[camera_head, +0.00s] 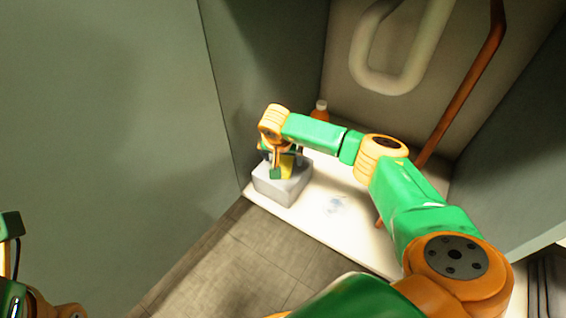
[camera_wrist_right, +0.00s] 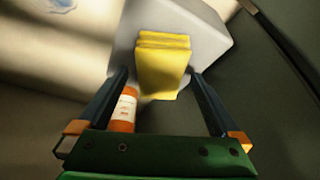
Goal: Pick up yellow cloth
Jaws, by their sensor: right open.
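The folded yellow cloth (camera_wrist_right: 163,62) lies on a light grey box (camera_wrist_right: 205,30) in the right wrist view. In the head view the cloth (camera_head: 287,165) shows only in part behind my right gripper, on top of the grey box (camera_head: 282,188). My right gripper (camera_head: 277,172) is over the box, pointing down. Its two fingers are open, one on each side of the cloth in the right wrist view (camera_wrist_right: 160,78); I cannot tell whether they touch it. Part of my left arm (camera_head: 12,260) shows at the left edge of the head view; its fingers are not visible.
An orange bottle with a white cap (camera_head: 320,112) stands behind the box, close to my right arm. A white pipe (camera_head: 385,75) and a copper pipe (camera_head: 470,80) run along the back. Cabinet walls close in the left and right. The white cabinet floor (camera_head: 335,225) in front is mostly clear.

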